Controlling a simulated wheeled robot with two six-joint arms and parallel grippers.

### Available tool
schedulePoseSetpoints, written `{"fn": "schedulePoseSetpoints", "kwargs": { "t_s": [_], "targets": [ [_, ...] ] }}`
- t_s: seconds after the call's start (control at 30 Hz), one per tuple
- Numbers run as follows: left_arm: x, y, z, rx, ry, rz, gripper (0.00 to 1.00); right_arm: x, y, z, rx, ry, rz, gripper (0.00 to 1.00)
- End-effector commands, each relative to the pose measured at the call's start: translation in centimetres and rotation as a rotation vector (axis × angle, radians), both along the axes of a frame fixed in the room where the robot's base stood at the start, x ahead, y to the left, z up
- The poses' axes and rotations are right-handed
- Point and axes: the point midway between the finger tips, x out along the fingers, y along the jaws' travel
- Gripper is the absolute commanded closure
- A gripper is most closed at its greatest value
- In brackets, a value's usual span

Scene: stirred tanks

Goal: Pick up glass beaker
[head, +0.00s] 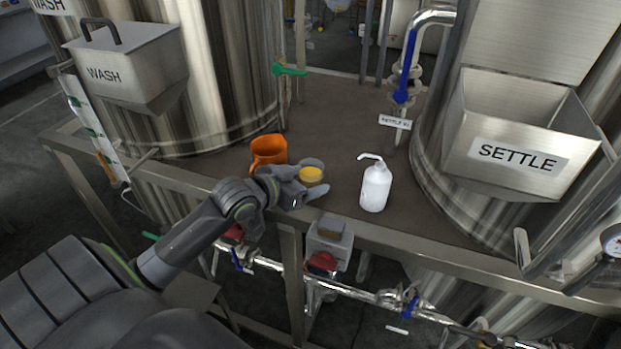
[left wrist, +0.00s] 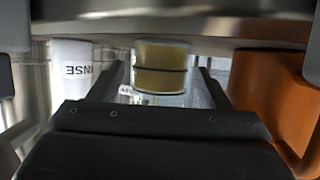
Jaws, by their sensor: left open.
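The glass beaker (head: 311,175) is small and clear with yellow contents, standing on the brown platform between the orange jug and the white bottle. It also shows in the left wrist view (left wrist: 160,68), upside down in the picture, centred beyond the fingers. My left gripper (head: 306,190) is open beside the beaker, on its near side, and partly covers its lower part. In the left wrist view the two fingers (left wrist: 160,85) stand apart with the beaker between their lines. I cannot tell whether they touch it. My right gripper is not in view.
An orange jug (head: 268,152) stands close on the left, a white wash bottle (head: 376,186) on the right. Steel tanks marked WASH (head: 128,68) and SETTLE (head: 512,140) flank the platform (head: 335,110). A metal rail (head: 420,247) runs along its front edge.

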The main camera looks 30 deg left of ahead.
Motion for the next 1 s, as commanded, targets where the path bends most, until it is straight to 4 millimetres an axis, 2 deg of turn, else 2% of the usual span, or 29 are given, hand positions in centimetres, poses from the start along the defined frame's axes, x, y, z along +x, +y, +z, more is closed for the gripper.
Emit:
{"fn": "schedulePoseSetpoints", "kwargs": {
  "t_s": [0.13, 0.43, 0.83, 1.0],
  "targets": [
    [1.5, -0.3, -0.4, -0.002, -0.002, 0.001, 0.29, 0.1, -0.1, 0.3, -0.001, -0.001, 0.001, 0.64],
    [1.8, -0.3, -0.7, 0.001, -0.001, 0.0, 0.29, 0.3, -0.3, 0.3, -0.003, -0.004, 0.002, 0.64],
    [1.8, -0.3, -0.7, 0.001, -0.001, 0.001, 0.8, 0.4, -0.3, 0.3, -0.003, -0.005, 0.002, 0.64],
    [1.8, -0.3, -0.6, 0.001, -0.002, 0.0, 0.81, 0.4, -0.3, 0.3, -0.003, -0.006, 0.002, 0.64]
  ]
}}
